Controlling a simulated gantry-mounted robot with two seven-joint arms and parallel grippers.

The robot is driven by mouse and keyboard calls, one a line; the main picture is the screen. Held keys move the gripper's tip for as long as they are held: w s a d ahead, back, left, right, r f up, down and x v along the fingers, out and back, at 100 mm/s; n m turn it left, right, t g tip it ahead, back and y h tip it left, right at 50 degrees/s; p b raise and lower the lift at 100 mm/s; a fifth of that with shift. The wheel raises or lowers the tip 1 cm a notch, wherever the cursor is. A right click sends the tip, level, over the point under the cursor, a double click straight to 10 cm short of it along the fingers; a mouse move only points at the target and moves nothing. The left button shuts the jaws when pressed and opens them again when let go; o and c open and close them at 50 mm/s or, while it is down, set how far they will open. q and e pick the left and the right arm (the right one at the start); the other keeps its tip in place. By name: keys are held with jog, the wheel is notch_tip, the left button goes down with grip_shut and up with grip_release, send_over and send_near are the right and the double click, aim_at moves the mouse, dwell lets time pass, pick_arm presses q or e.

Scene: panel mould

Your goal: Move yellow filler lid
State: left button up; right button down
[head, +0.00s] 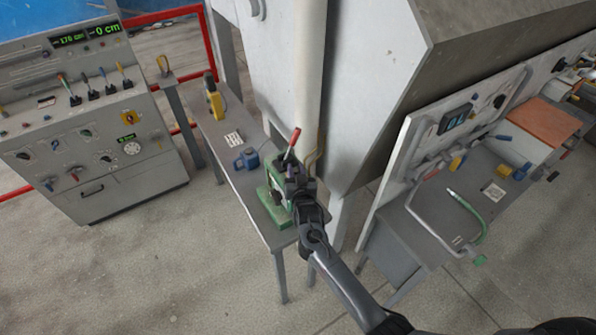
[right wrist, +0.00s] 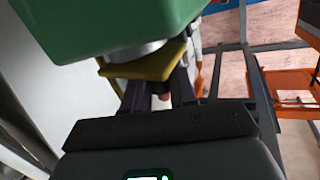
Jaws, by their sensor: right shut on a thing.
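The yellow filler lid (right wrist: 147,64) shows in the right wrist view as a flat yellow plate under a silvery round part, below a large green body (right wrist: 100,25). My right gripper (right wrist: 157,80) is shut on it, its dark fingers reaching up to its underside. In the head view, my right gripper (head: 296,180) is at the green machine (head: 270,203) with the red-tipped lever (head: 293,143), on the narrow grey table (head: 229,143). The gripper and arm cover part of the machine, and I cannot make out the lid there. My left gripper is not in view.
A blue device (head: 246,159), a white label card (head: 233,139) and a yellow tool (head: 214,99) are on the same table. A large white housing (head: 375,80) stands close behind. A control console (head: 95,130) is at left, a cluttered workbench (head: 440,205) at right.

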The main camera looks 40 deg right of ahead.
jog(key=shift+a+f+n+t+b, duration=0.3)
jog(key=shift+f+n+b, duration=0.1)
jog(key=shift+n, duration=0.4)
jog(key=shift+h, duration=0.3)
jog(key=c, duration=1)
grip_release()
jog(key=b+v, duration=0.1)
jog(key=v, duration=0.9)
jog(key=shift+s+a, duration=0.15)
jog(key=shift+s, duration=0.2)
